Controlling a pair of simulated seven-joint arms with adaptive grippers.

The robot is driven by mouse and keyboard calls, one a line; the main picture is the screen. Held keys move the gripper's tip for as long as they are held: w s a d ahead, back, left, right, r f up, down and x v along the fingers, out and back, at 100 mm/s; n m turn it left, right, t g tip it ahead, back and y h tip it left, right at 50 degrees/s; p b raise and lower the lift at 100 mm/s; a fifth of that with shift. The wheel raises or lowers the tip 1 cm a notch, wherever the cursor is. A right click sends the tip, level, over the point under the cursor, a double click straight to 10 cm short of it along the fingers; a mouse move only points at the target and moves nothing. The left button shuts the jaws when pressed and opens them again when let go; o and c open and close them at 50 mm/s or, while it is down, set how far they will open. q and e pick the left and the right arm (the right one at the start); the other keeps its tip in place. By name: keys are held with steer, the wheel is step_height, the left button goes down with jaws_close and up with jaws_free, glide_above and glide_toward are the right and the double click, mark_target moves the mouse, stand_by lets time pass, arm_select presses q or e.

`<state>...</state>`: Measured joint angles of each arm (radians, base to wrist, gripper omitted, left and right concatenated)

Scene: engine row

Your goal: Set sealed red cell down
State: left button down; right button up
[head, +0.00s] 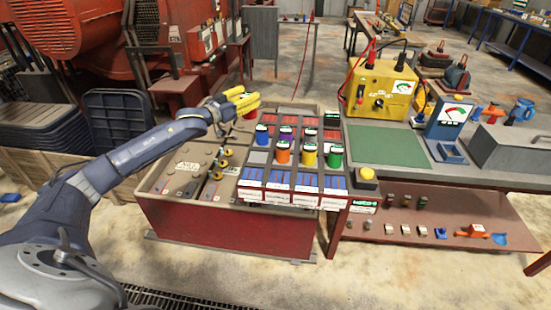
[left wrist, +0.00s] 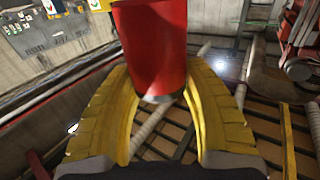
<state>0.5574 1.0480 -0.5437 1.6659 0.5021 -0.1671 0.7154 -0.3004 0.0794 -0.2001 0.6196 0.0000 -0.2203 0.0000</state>
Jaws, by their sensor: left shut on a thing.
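My left gripper (head: 247,101) has yellow fingers and is shut on the red cell (head: 250,115), near the back left of the cell rack (head: 271,176). In the rack stand a blue cell (head: 262,136), a purple cell (head: 287,134), an orange cell (head: 283,154), a yellow cell (head: 309,156) and a green cell (head: 335,157). My right gripper is not in view.
The red bin (head: 235,229) carries batteries (head: 181,179) left of the rack. Right of it a workbench holds a green mat (head: 388,146), a yellow charger (head: 380,92) with cables and a blue meter (head: 446,124). A yellow button (head: 365,176) sits near the rack's right side.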

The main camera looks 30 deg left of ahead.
arm_select(q)
steer(key=shift+w+d+r+h, duration=0.15)
steer(key=shift+d, duration=0.25)
steer(key=shift+w+d+r+h, duration=0.1)
steer(key=shift+w+d+h, duration=0.05)
steer(key=shift+d, duration=0.2)
steer(key=shift+d+r+m, duration=0.2)
steer(key=shift+d+m, duration=0.1)
steer(key=shift+h, duration=0.3)
step_height(320, 180, down, 20)
steer(key=shift+s+d+r, duration=0.1)
steer(key=shift+r, duration=0.05)
steer(key=c, duration=0.7)
jaws_free()
steer(key=shift+f, duration=0.2)
steer(key=shift+o, duration=0.2)
steer(key=shift+s+r, duration=0.1)
steer(key=v, duration=1.2)
steer(key=shift+r, duration=0.25)
